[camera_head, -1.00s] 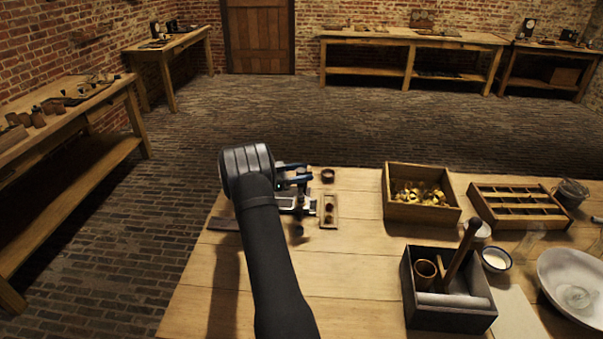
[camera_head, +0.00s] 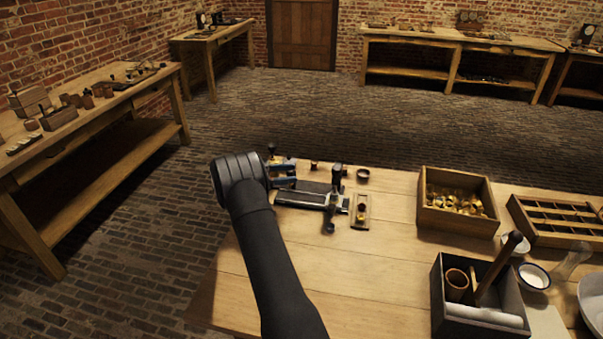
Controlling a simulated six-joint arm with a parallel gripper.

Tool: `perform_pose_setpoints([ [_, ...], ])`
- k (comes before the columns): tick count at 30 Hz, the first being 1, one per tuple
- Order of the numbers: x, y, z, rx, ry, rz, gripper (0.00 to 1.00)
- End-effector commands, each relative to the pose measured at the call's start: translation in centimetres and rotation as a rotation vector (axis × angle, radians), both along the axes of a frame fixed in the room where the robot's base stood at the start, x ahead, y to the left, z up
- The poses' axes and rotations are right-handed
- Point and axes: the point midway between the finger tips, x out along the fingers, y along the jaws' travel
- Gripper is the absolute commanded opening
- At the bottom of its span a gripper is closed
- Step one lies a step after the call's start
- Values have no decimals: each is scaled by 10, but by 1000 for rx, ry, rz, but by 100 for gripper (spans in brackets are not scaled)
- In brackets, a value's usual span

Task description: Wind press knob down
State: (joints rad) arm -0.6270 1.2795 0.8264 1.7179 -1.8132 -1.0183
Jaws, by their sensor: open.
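The press (camera_head: 309,197) is a dark, flat metal frame on the near bench, close to its far left edge. A dark upright post with a rounded top (camera_head: 337,175) stands at its right end, and a dark round knob (camera_head: 329,227) sticks out at its near side. I cannot tell which of these is the press knob. My gripper (camera_head: 291,177) is open, with blue on its fingers, and points right. It is left of the upright post, at the press's far left side, and looks empty. My arm's wrist hides what lies behind it.
A small tray with brass pieces (camera_head: 367,209) lies just right of the press, with a brown ring (camera_head: 363,175) behind it. A wooden box of brass parts (camera_head: 428,215) and a dark tool caddy (camera_head: 442,318) stand further right. The bench front is clear.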

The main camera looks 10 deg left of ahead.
Motion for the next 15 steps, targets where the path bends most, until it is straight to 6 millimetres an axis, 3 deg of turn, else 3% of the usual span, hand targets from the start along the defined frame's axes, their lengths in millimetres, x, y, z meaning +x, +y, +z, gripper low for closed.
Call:
perform_pose_setpoints([
  [15,-4,6,1,-2,-2,12,53],
])
